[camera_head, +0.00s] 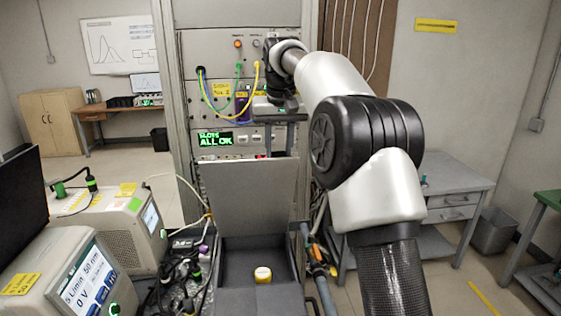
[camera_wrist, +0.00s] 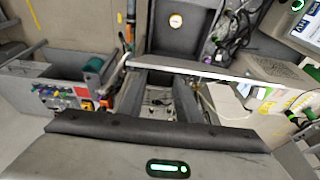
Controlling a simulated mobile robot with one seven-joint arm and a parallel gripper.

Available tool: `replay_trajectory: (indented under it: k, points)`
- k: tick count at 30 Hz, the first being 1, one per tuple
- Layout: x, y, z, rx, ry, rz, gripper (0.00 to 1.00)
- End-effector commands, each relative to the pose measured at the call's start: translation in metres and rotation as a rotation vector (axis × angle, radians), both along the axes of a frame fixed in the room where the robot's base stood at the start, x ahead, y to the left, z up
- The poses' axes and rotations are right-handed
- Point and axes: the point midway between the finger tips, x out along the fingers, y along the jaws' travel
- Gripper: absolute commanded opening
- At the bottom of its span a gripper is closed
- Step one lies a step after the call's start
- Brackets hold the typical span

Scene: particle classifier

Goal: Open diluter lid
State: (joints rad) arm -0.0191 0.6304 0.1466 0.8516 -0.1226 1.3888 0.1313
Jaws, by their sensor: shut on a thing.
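The diluter lid (camera_head: 245,190), a flat grey panel, stands raised and tilted back over the open diluter box (camera_head: 230,285). A round yellow-and-white cap (camera_head: 263,275) lies inside the box. My gripper (camera_head: 279,150) reaches down at the lid's upper right edge and is shut on the lid. Its fingertips are partly hidden behind the panel. In the wrist view the lid (camera_wrist: 205,70) shows nearly edge-on as a pale strip across the tips of my gripper (camera_wrist: 160,72), and the cap (camera_wrist: 176,20) shows beyond it.
An instrument rack (camera_head: 225,165) with coloured cables and a green display stands right behind the lid. Bench devices (camera_head: 120,215) and tangled cables (camera_head: 185,270) crowd the left side. Hoses (camera_head: 318,260) run along the box's right. A grey table (camera_head: 455,185) stands farther right.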

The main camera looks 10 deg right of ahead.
Motion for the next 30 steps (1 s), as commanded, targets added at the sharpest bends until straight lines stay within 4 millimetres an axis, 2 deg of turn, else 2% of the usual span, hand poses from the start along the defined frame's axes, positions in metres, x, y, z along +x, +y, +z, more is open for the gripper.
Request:
replay_trajectory:
  k: [1,7,23,24,27,30]
  points:
    - [0.006,-0.001,-0.009,-0.002,0.008,-0.002,0.00]
    - [0.014,-0.001,-0.005,-0.003,0.011,-0.001,0.00]
    - [0.016,-0.001,-0.005,-0.003,0.017,-0.001,0.00]
    - [0.016,-0.001,-0.005,-0.003,0.017,-0.001,0.36]
    - [0.015,-0.001,-0.004,-0.002,0.016,-0.001,0.50]
    - [0.015,-0.001,-0.002,-0.002,0.014,-0.001,0.50]
